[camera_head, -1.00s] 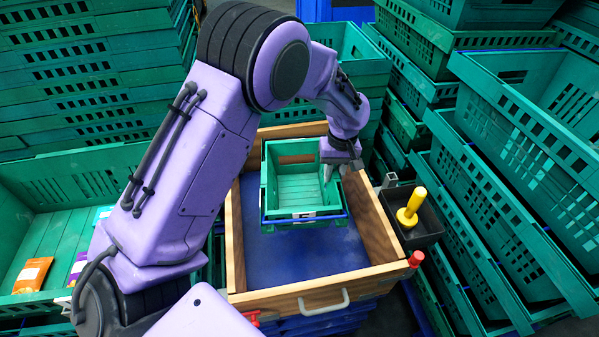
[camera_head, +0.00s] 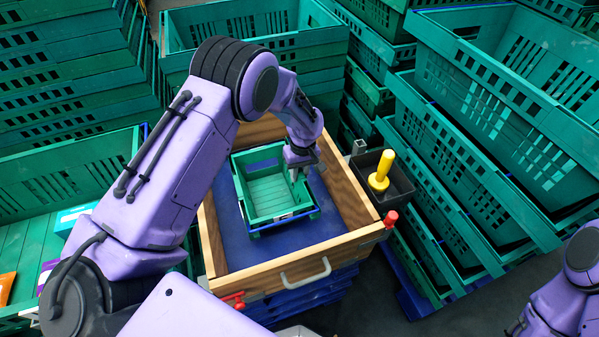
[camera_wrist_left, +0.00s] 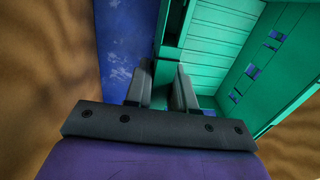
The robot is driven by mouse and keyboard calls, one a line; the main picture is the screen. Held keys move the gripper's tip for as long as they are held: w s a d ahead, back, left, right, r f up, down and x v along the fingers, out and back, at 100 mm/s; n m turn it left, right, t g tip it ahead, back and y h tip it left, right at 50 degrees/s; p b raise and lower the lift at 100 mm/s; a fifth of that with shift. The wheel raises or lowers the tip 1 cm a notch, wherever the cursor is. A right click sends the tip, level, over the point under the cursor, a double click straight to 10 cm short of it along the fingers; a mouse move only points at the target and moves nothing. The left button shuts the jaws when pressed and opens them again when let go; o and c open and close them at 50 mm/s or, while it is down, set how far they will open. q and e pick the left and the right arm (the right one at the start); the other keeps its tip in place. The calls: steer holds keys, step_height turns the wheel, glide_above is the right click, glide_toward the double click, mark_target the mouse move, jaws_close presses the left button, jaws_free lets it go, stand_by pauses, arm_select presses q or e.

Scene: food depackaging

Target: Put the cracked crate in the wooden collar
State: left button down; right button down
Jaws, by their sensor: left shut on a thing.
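The green crate (camera_head: 268,196) is empty and appears within the walls of the wooden collar (camera_head: 343,187), over its blue floor (camera_head: 229,232). I cannot tell whether its bottom touches that floor. No crack can be made out. My left gripper (camera_head: 299,172) is at the crate's right wall. In the left wrist view my left gripper (camera_wrist_left: 161,85) has its fingers on either side of the wall of the green crate (camera_wrist_left: 212,38), shut on it, with the wooden collar (camera_wrist_left: 45,75) close on the left. My right gripper is out of view; only part of that arm shows at lower right.
A black bin (camera_head: 395,184) with a yellow-handled tool (camera_head: 380,171) hangs at the collar's right side. Stacked green crates (camera_head: 500,110) crowd the right, back and left. A crate with packets (camera_head: 70,218) stands at left. Red fittings (camera_head: 390,219) sit at the collar's front corners.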

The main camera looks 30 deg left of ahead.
arm_select(q)
steer(key=c, duration=0.9)
jaws_free()
steer(key=shift+c, duration=0.2)
step_height(320, 180, up, 12)
steer(key=shift+w+d, duration=0.35)
steer(key=shift+d, duration=0.05)
steer(key=shift+r, duration=0.1)
